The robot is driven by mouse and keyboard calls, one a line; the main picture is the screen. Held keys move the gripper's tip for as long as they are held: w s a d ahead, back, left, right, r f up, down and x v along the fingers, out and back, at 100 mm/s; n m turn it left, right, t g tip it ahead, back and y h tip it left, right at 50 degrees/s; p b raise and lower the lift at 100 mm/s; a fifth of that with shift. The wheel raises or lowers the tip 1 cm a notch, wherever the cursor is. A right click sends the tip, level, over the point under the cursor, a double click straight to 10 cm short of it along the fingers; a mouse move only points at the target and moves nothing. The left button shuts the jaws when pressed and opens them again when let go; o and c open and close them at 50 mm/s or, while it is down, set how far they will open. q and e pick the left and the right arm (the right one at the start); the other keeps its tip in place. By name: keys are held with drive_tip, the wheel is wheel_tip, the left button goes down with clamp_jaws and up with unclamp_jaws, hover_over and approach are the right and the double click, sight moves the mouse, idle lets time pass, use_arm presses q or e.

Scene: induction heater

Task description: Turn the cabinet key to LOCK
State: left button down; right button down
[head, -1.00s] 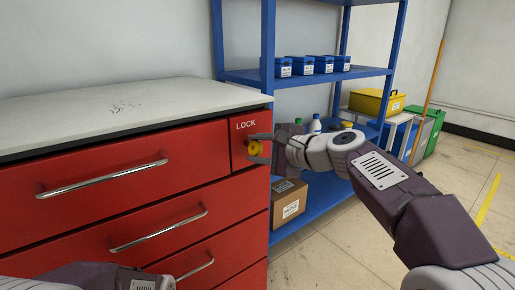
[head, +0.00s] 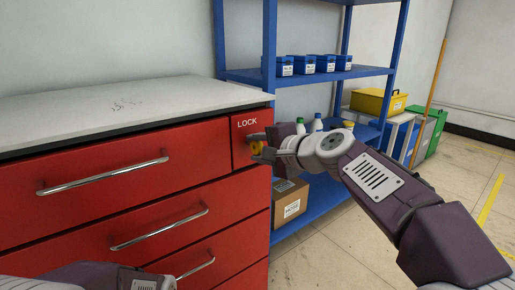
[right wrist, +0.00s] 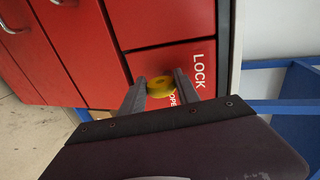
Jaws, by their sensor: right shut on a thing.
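The yellow cabinet key (head: 257,140) sits in the narrow red panel at the right end of the cabinet (head: 100,208), below the white word LOCK (head: 247,123). In the head view my right gripper (head: 256,149) is at the key and partly hides it. In the right wrist view the yellow key (right wrist: 160,86) is between the two fingers of my right gripper (right wrist: 161,88), which are shut on it. LOCK shows beside it, and a second word, partly hidden, reads OPE. In the head view only part of my left arm shows at the bottom left; its gripper is out of view.
A blue shelf unit (head: 305,75) with small blue boxes stands right of the cabinet. A cardboard box (head: 290,202) and bottles are behind my right arm. Metal drawer handles (head: 105,176) stick out of the cabinet front.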

drive_tip(key=c, duration=0.9)
unclamp_jaws()
drive_tip(key=p+v, duration=0.2)
drive_tip(key=v, duration=0.7)
